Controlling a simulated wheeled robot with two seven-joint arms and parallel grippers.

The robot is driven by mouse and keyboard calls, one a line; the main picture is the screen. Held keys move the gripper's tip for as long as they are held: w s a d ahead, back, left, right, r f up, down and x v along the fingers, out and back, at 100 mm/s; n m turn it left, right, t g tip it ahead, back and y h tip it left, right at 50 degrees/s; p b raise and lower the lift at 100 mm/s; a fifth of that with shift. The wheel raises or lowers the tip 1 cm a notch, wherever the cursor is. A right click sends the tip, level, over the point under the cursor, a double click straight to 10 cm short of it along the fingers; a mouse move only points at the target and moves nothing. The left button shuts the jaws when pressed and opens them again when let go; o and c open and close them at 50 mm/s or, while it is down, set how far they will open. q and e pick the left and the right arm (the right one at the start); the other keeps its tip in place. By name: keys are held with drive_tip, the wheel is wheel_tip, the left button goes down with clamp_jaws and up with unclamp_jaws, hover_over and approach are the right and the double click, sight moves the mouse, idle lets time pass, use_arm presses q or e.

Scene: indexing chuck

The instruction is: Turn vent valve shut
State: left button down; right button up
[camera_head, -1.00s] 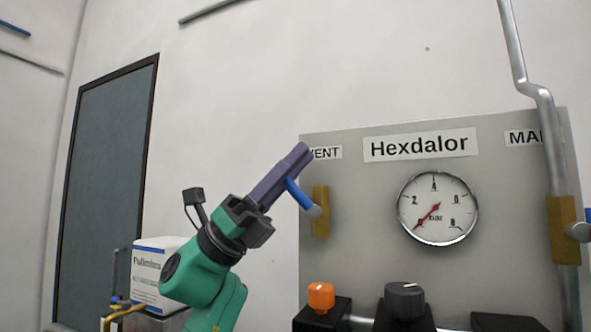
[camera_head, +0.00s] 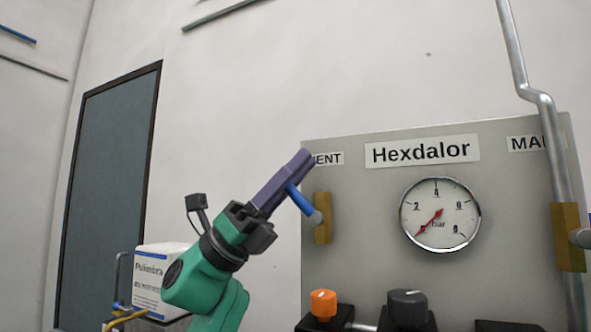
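The vent valve has a brass body (camera_head: 322,218) on the grey panel under the partly covered VENT label (camera_head: 329,159). Its blue lever (camera_head: 300,200) slants up and to the left from a grey hub. My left gripper (camera_head: 296,172) comes in from the lower left, its purple fingers at the upper end of the lever. The fingers look close together, with the lever's end at or behind them; I cannot tell whether they grip it. The gauge (camera_head: 440,214) has its red needle at the low end of the scale. My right gripper is not in view.
A second brass valve (camera_head: 567,237) sits on a steel pipe (camera_head: 545,105) at the right edge. A white box (camera_head: 160,278) is at lower left.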

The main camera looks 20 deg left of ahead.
use_arm(q)
drive_tip(key=c, duration=0.9)
unclamp_jaws()
drive_tip(key=shift+a+r, duration=0.1)
drive_tip(key=shift+o, duration=0.3)
drive_tip(key=shift+w, duration=0.15)
drive_tip(key=shift+f, duration=0.2)
drive_tip(key=b+v, duration=0.6)
drive_tip(key=v, duration=0.5)
drive_tip(key=shift+a+f, duration=0.25)
drive_tip(key=shift+f, duration=0.05)
